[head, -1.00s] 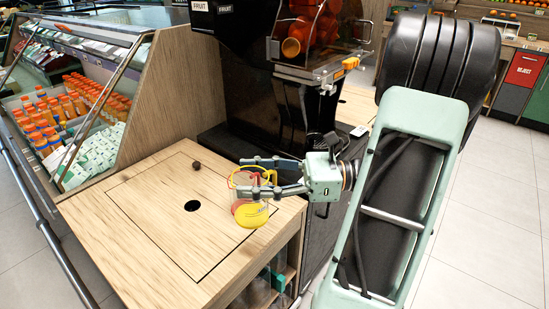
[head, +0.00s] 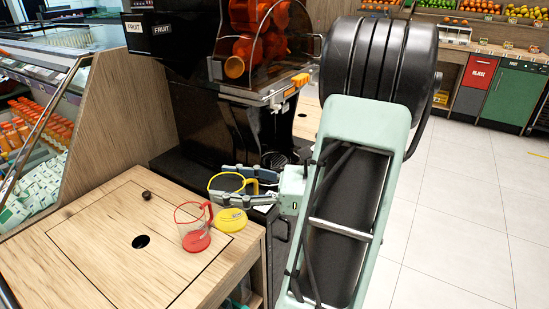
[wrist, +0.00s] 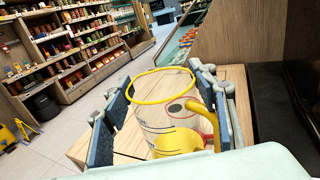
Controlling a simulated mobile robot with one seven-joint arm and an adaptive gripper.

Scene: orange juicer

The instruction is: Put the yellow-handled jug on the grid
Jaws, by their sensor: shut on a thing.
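The yellow-handled jug (head: 231,219) is clear, with a yellow rim, handle and base. My gripper (head: 226,184) is shut on it, one finger on each side of its body below the rim. In the wrist view the jug (wrist: 166,140) is between the two fingers (wrist: 165,108), with its handle toward the camera. In the head view it is at the counter's right edge, beside the juicer's black base. The grid (head: 276,160) appears as a dark round patch under the juicer's spout, behind my gripper and partly hidden by it.
A red-handled jug (head: 195,239) stands on the wooden counter (head: 110,270), just left of the held jug. A small dark knob (head: 146,195) and a black hole (head: 141,241) are on the counter. The black juicer (head: 200,120) rises behind. Open floor lies at right.

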